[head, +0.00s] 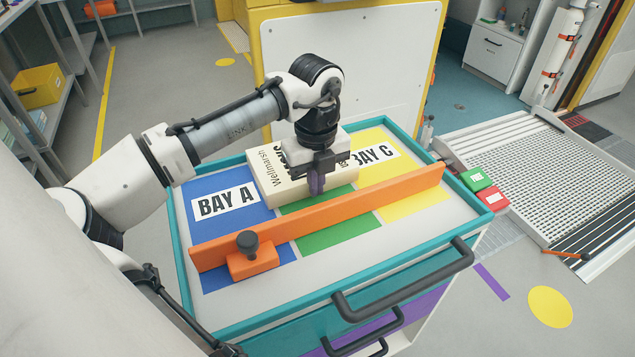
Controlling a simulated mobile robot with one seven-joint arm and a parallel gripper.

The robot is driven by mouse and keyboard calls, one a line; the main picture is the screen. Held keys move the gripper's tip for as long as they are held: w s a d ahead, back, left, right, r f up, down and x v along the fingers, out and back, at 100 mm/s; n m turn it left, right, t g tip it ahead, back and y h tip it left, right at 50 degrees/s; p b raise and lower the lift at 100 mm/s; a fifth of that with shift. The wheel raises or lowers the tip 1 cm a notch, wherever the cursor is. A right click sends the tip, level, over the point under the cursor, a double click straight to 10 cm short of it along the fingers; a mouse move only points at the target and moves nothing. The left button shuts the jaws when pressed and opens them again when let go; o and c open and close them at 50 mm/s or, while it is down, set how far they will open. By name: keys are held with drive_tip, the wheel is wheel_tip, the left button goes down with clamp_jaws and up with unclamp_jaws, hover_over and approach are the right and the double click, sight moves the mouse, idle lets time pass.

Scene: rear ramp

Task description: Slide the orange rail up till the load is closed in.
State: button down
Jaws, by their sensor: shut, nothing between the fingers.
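The orange rail (340,211) lies across the teal-rimmed cart top (330,265), crossing the blue, green and yellow bays. A block with a dark knob (247,243) sits at its left end. The load, a cream box marked Wellmarsh (273,180), lies behind the rail, mostly over the middle bay. A strip of green shows between box and rail. My gripper (316,190) points down at the box's near side, shut and empty, and hides part of the box. Whether its fingertips touch the box I cannot tell.
Bay A (226,203) is clear left of the box, and Bay C (395,148) shows on the right. Green (476,179) and red (487,199) blocks sit at the right rim. A dark handle (405,282) juts from the front. A white panel (385,65) stands behind.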

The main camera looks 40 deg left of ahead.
drive_tip(key=shift+w+a+r+p, duration=0.25)
drive_tip(key=shift+a+p, duration=0.1)
drive_tip(key=shift+p, duration=0.25)
drive_tip(key=shift+w+a+f+p, duration=0.2)
drive_tip(key=shift+a+p, duration=0.1)
drive_tip(key=shift+a, duration=0.15)
drive_tip(key=shift+d+r, duration=0.1)
drive_tip(key=shift+d, duration=0.05)
